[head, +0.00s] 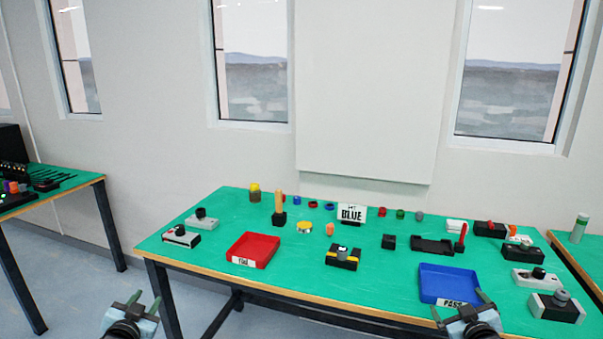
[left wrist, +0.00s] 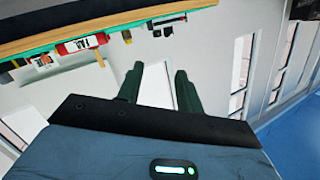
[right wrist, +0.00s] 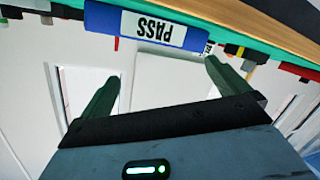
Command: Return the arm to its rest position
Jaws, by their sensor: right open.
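My left gripper (head: 145,299) is low at the left in the head view, in front of the table's front edge. Its two fingers stand apart with nothing between them in the left wrist view (left wrist: 158,72), the gap narrower than the right one's. My right gripper (head: 460,303) is low at the right, just before the blue tray in the head view. Its fingers are wide apart and empty in the right wrist view (right wrist: 161,70). Both grippers are clear of the objects on the table.
Another table (head: 70,190) stands at the left. Bare floor lies between the tables.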

